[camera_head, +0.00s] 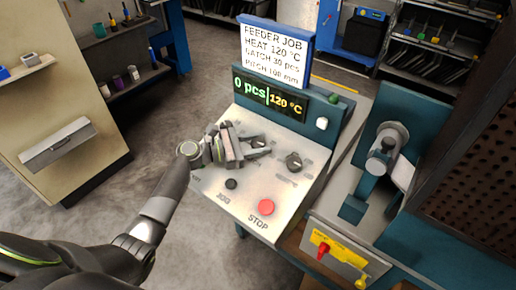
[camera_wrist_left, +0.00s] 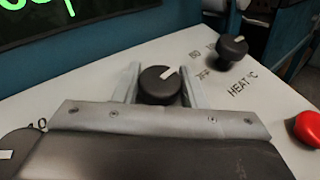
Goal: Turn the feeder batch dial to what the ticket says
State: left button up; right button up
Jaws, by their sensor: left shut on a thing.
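The ticket (camera_head: 276,52) above the panel reads FEEDER JOB, HEAT 120 °C, BATCH 30 pcs and a pitch line whose number is blurred. The display (camera_head: 269,97) below it shows 0 pcs and 120 °C. My left gripper (camera_head: 257,147) is at the upper left of the sloped panel, shut on the black batch dial (camera_wrist_left: 160,85). In the left wrist view the dial sits between my left gripper's two fingers (camera_wrist_left: 161,88), its white pointer mark tilted up to the right. My right gripper is not in view.
The heat dial (camera_head: 293,161) stands to the right of my gripper. A teal press unit (camera_head: 372,171) stands at right.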

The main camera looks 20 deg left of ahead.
pick_arm(q)
jog(key=shift+m+g+h+b, duration=0.55)
jog(key=shift+m+g, duration=0.35)
jog(key=shift+m, duration=0.1)
jog(key=shift+g, duration=0.3)
jog(key=o, duration=0.9)
jog(key=shift+o, duration=0.2)
jog(key=shift+a, duration=0.1)
jog(key=b+v, duration=0.3)
jog(key=v, duration=1.3)
jog(key=shift+s+a, duration=0.15)
jog(key=shift+a, duration=0.05)
jog(key=shift+s+a+r+b, duration=0.1)
jog(key=shift+s+a+b, duration=0.1)
jog(key=shift+a+b, duration=0.15)
